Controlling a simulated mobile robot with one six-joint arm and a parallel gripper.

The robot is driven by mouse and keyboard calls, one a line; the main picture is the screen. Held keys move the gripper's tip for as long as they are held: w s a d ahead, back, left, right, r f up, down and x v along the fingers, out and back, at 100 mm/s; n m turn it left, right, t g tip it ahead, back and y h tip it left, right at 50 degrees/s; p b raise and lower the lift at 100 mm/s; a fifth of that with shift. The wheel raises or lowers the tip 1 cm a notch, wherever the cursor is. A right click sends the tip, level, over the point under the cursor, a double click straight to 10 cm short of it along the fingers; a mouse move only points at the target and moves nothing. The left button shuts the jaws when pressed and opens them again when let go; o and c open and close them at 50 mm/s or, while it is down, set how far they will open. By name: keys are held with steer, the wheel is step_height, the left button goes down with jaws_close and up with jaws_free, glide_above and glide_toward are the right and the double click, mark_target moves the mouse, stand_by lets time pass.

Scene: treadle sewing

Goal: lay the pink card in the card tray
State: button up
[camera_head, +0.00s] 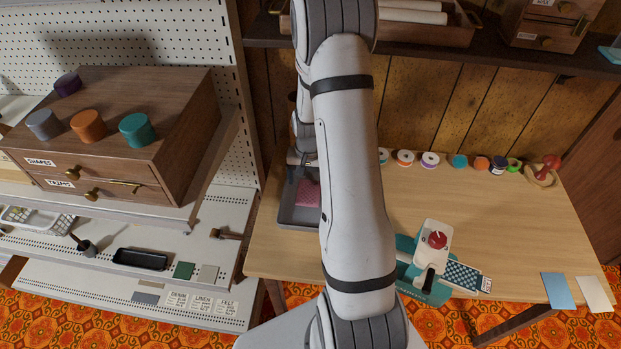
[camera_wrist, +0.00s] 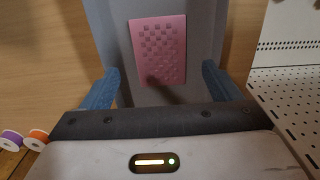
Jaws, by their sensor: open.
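The pink card (camera_head: 308,194) has an embossed checker pattern. It lies within the grey card tray (camera_head: 288,216) at the left end of the wooden table, partly hidden behind my arm. In the wrist view, the pink card (camera_wrist: 158,50) rests on the grey tray floor (camera_wrist: 112,32), looking flat and slightly turned. My gripper (camera_wrist: 162,88) is open, with its two blue fingertips apart on either side of the card and not touching it. In the head view, my gripper (camera_head: 302,160) is mostly hidden by my arm, above the tray.
A teal and white machine (camera_head: 432,262) with a red knob stands on the table's front. Several spools (camera_head: 430,160) line the back. A blue card (camera_head: 557,291) and a white card (camera_head: 593,293) lie at right. A shelf with a wooden drawer box (camera_head: 150,140) stands left.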

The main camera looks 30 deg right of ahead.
mark_target(309, 193)
step_height(309, 193, up, 11)
steer(key=s+a+r+n+t, duration=0.2)
steer(key=s+a+r+n, duration=0.1)
steer(key=s+a+r, duration=0.65)
steer(key=s+a+r+n, duration=0.2)
steer(key=s+r, duration=0.1)
steer(key=s, duration=0.2)
steer(key=s+a+r+n+t, duration=0.1)
steer(key=s+a+r, duration=0.1)
steer(key=s, duration=0.3)
steer(key=shift+r+n+b, duration=0.4)
steer(key=shift+r, duration=0.15)
steer(key=shift+w, duration=0.1)
